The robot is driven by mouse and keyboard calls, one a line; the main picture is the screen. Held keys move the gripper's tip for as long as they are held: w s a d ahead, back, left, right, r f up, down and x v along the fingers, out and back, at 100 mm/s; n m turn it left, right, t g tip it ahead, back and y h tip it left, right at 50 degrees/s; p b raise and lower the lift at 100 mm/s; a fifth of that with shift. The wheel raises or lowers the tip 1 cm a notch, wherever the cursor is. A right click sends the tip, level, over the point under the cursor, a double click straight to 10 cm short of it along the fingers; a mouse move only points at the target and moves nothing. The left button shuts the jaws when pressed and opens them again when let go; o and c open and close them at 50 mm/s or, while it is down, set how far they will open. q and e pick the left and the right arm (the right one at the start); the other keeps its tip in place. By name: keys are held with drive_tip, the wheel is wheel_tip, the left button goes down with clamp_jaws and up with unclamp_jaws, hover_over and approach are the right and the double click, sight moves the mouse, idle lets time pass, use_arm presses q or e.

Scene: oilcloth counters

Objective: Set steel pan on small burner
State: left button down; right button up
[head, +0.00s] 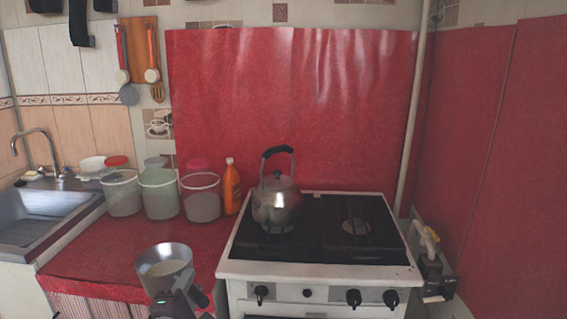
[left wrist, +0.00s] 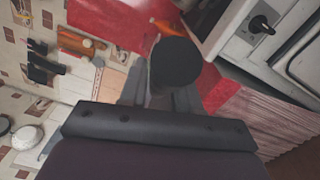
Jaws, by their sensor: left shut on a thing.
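The steel pan (head: 165,270) is in the head view at lower left, in front of the red-covered counter, tilted toward me so its inside shows. My left gripper (head: 178,301) is shut on its handle, at the bottom edge of that view. In the left wrist view, a dark rounded end (left wrist: 176,63) sits at the fingers (left wrist: 160,98); the pan's bowl is not clear there. The stove (head: 315,232) stands to the right. A bare burner (head: 355,227) shows on its right half. A kettle (head: 276,203) covers the left one. My right gripper is not in view.
Clear tubs (head: 201,205) and an orange bottle (head: 231,187) line the back of the counter (head: 110,250), left of the stove. A sink (head: 45,215) is at far left. The kettle stands between the pan and the bare burner. A red wall closes the right side.

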use_arm(q)
drive_tip(key=shift+a+r, duration=0.1)
drive_tip(key=shift+r, duration=0.85)
drive_tip(key=shift+w+r, duration=0.15)
drive_tip(key=shift+r, duration=0.1)
drive_tip(key=shift+w+a+f, duration=0.15)
drive_tip(key=shift+w+a, duration=0.05)
drive_tip(key=shift+w, duration=0.1)
drive_tip(key=s+f+n+y, duration=0.1)
drive_tip(key=s+f, duration=0.2)
drive_tip(key=f, duration=0.8)
drive_tip(key=s+f+y, duration=0.1)
drive_tip(key=s+f, duration=0.2)
drive_tip(key=f, duration=0.7)
wheel_tip(320, 180, up, 11)
drive_tip(key=w+p, duration=0.1)
drive_tip(key=p, duration=1.4)
drive_tip(key=s+f, duration=0.2)
drive_tip(key=f, duration=0.1)
drive_tip(key=s+d+f, duration=0.1)
drive_tip(key=shift+s+f, duration=0.1)
drive_tip(key=shift+f, duration=0.3)
drive_tip(key=shift+s, duration=0.1)
